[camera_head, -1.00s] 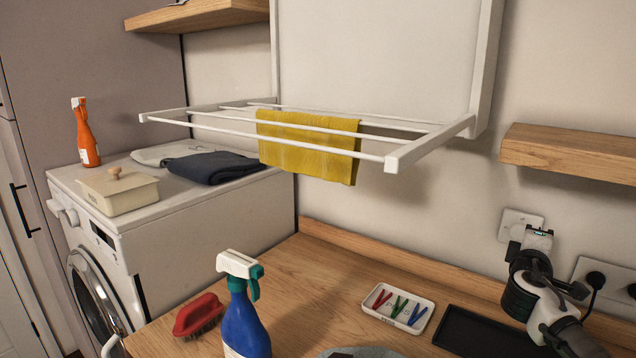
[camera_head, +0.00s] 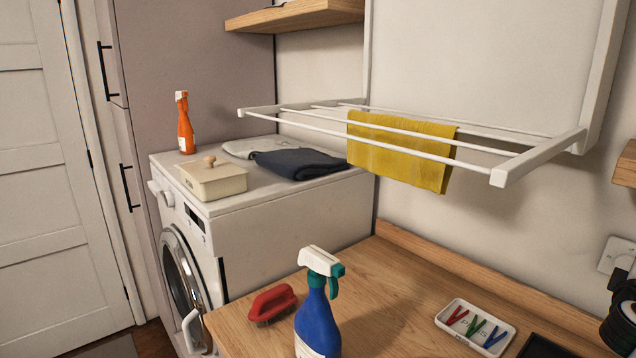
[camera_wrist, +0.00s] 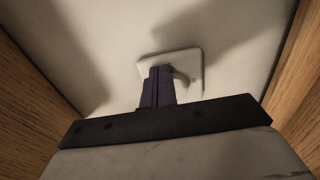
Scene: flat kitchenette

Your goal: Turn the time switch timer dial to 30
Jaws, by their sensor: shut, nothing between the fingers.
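The time switch is a white square plate on the wall, cut by the right edge of the head view (camera_head: 617,255). In the wrist view its plate (camera_wrist: 194,62) is straight ahead, with a rounded dial part (camera_wrist: 182,77) showing just right of my fingers. My gripper (camera_wrist: 157,86) is shut and empty, its dark fingers in front of the plate and hiding part of the dial. Whether they touch the dial I cannot tell. No dial marks or numbers are readable.
Below the switch is a wooden worktop (camera_head: 385,300) with a white tray of pegs (camera_head: 445,318), a black tray (camera_head: 540,347), a blue spray bottle (camera_head: 317,325) and a red brush (camera_head: 272,303). A wooden shelf (camera_head: 627,165) and a drying rack (camera_head: 545,157) are above.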

